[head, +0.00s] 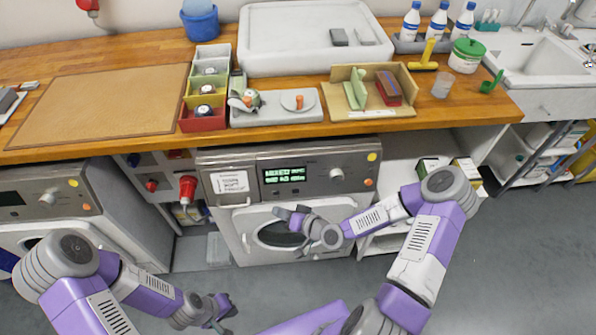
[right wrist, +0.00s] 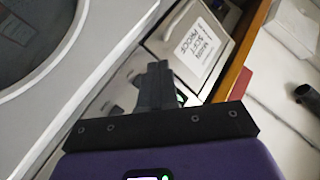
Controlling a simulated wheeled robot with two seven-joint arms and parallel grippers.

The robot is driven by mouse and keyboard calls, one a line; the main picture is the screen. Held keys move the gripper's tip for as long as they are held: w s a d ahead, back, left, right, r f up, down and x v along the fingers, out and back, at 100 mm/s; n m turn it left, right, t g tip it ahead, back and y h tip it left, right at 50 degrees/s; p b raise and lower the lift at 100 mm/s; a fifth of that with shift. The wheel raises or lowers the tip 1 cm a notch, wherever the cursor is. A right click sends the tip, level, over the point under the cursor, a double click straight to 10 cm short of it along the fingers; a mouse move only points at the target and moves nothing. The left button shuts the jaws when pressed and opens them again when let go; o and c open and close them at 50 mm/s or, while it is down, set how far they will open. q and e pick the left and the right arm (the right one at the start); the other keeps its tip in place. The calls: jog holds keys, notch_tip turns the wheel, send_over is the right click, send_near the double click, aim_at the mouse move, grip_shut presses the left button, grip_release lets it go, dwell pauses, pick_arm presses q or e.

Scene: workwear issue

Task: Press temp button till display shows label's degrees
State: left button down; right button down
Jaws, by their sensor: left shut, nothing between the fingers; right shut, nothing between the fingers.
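The middle washing machine has a grey control panel (head: 315,155) with a lit display (head: 284,175) showing two lines of green text, too small to read surely. A white label card (head: 230,183) is on the panel left of the display. It also shows in the right wrist view (right wrist: 197,45), with lettering but no degrees I can make out. I cannot single out the temp button. My right gripper (head: 280,213) is shut and empty, below the display in front of the door; its fingers (right wrist: 153,85) partly hide the display in the right wrist view. My left gripper (head: 226,308) is shut and empty, low, away from the panel.
A round knob (head: 336,174) is right of the display. The round door (head: 280,233) is below. The wooden worktop (head: 150,135) overhangs above the panel. Another machine (head: 48,198) stands left. A red plug-like fitting (head: 187,187) is beside the middle machine. Grey floor is free at right.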

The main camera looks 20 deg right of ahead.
dwell(0.7)
jog(key=s+a+f+n+g, duration=0.1)
jog(key=s+a+f+g, duration=0.5)
jog(key=s+f, duration=0.2)
jog(key=s+d+f+g+h, duration=0.1)
jog(key=s+f+g, duration=0.1)
jog(key=s, duration=0.3)
jog(key=s+f+g+h, duration=0.2)
jog(key=s+g, duration=0.1)
jog(key=s, duration=0.3)
jog(key=shift+d, duration=0.4)
